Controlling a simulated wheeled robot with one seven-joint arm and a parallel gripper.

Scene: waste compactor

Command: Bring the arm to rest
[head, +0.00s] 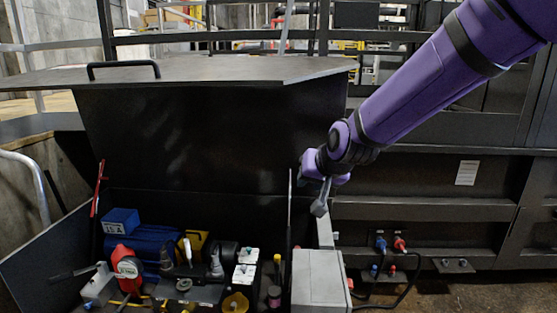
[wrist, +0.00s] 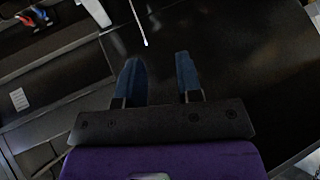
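My gripper (head: 320,205) hangs at the end of my purple arm, in front of the dark panel and just right of the middle in the head view. In the wrist view my gripper (wrist: 159,82) shows two blue-tipped fingers standing apart with nothing between them. It is above the right edge of the open tool box (head: 190,150), close to a thin upright rod (head: 290,210). The rod's pale tip also seems to show in the wrist view, just beyond the fingers. I cannot tell if the gripper touches anything.
The tool box holds several items, among them a blue machine (head: 152,243) and a red bottle (head: 127,270). A grey box (head: 318,280) stands below my gripper. Blue and red connectors (head: 390,244) sit on the dark frame to the right.

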